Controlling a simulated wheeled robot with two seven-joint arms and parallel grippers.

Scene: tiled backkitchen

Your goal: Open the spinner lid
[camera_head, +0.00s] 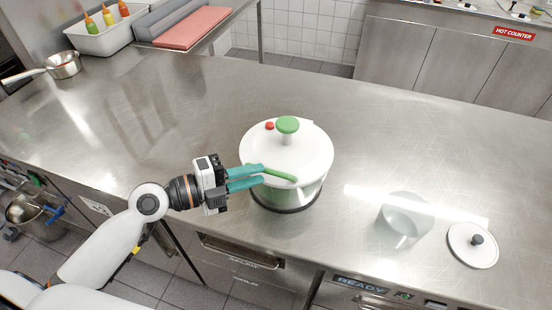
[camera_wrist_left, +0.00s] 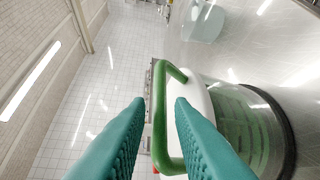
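The spinner (camera_head: 300,196) stands on the steel counter, a clear greenish bowl on a dark base. Its white lid (camera_head: 312,152) sits on top, with a green knob (camera_head: 288,124) and a small red button (camera_head: 269,126). A green handle (camera_head: 284,176) runs along the lid's near edge. My left gripper (camera_head: 262,175) reaches it from the left with teal fingers apart. In the left wrist view the green handle (camera_wrist_left: 159,85) shows between the open fingers, with a gap on both sides; contact is not visible. My right gripper is out of view.
A clear container (camera_head: 404,222) and a round lid with a black knob (camera_head: 472,246) are on the counter at right. A saucepan (camera_head: 62,65), a bottle tray (camera_head: 104,36) and a red board (camera_head: 194,28) are at the back left. The counter around the spinner is clear.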

